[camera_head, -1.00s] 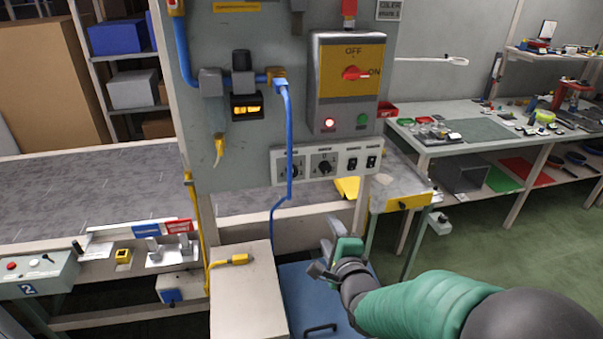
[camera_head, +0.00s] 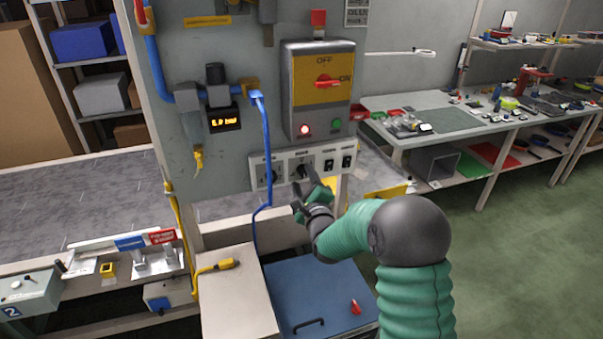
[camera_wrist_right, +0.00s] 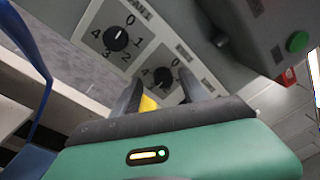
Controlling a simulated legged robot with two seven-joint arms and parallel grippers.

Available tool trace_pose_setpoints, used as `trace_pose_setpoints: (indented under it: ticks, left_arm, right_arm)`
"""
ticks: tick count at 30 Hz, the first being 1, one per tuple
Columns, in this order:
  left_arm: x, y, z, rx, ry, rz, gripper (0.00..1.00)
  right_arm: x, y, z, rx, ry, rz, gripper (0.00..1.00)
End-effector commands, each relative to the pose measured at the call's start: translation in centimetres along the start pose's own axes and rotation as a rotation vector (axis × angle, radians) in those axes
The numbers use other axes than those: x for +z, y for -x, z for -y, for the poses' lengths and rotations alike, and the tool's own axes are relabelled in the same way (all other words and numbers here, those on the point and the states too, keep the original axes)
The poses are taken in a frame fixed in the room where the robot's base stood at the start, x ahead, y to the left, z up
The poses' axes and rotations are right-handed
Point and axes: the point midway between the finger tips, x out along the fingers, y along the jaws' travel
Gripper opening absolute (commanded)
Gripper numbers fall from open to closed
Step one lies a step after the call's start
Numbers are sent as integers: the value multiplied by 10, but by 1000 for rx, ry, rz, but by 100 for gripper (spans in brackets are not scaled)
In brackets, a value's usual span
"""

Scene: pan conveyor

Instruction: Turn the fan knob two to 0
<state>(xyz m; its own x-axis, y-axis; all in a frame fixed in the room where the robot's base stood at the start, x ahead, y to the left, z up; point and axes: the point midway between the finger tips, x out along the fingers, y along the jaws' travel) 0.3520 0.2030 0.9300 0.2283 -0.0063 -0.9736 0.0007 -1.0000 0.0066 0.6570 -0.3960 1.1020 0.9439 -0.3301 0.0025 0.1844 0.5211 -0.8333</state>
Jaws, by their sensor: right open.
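A light switch panel (camera_head: 335,152) on the grey board carries two black rotary knobs and two switches. The left knob (camera_head: 267,173) is partly behind a blue cable. The right knob, fan knob two (camera_head: 303,172), is just above my right gripper (camera_head: 308,188). In the right wrist view, fan knob two (camera_wrist_right: 163,77) shows between the two open fingers of my right gripper (camera_wrist_right: 162,88), with a gap on both sides. Its pointer direction is too small to tell. The other knob (camera_wrist_right: 118,39) has a dial marked 0 to 4. My left gripper is out of view.
A control box (camera_head: 318,90) with a red rotary switch is above the panel. The blue cable (camera_head: 264,130) hangs across the panel's left part. A blue lidded box (camera_head: 300,275) and a beige box (camera_head: 235,290) stand below. A workbench (camera_head: 450,130) is at right.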

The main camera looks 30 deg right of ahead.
Motion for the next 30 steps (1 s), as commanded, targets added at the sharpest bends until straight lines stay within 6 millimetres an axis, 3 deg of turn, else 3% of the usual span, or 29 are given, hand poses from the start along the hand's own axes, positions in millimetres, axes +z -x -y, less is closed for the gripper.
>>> trace_pose_setpoints:
  ticks: [5, 13, 24, 30]
  left_arm:
    - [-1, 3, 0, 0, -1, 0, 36]
    - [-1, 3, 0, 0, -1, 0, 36]
    - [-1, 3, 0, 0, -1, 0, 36]
    - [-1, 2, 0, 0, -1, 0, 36]
  right_arm:
    - [-1, -20, 0, 0, -1, 0, 51]
    - [1, -21, 0, 0, 2, -1, 51]
    - [0, -22, -1, 3, 0, 0, 3]
    - [-1, -22, -2, 4, 2, -3, 0]
